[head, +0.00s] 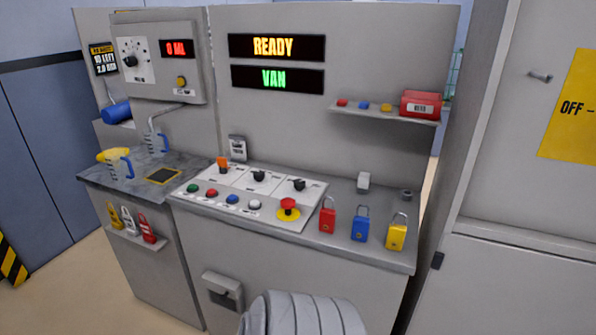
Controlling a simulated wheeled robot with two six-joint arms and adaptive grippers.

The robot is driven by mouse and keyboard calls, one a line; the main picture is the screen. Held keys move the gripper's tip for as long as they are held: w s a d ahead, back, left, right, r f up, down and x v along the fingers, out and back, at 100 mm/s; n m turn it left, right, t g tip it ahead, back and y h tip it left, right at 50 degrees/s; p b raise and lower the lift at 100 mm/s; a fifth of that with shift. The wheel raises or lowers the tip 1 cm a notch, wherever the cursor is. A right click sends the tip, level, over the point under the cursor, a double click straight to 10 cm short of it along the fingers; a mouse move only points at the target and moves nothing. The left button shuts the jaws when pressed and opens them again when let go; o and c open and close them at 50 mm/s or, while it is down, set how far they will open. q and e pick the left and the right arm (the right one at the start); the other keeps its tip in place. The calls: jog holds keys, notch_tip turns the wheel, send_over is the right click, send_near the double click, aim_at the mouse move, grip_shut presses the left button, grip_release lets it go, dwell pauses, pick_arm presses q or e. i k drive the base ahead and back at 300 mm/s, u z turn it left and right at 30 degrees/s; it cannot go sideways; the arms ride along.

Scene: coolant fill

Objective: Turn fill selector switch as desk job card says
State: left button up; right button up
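A grey box (158,62) on the back wall at upper left carries a black rotary knob (130,61) on a white dial with several marks. I cannot read the marks or the knob's exact setting. Its red display (179,48) reads "0 ML", and a yellow button (181,82) sits below it. A black card with a yellow header (103,59) hangs left of the box; its small text is not clearly legible. Neither gripper is in view.
Desk buttons and a red emergency button (289,206) sit at front. Padlocks (327,218) line the desk's right edge. Displays read "READY" (276,47) and "VAN" (277,78). A shelf (384,115) holds a red box.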

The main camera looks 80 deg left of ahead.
aim_at(258, 175)
jog(key=u, duration=3.15)
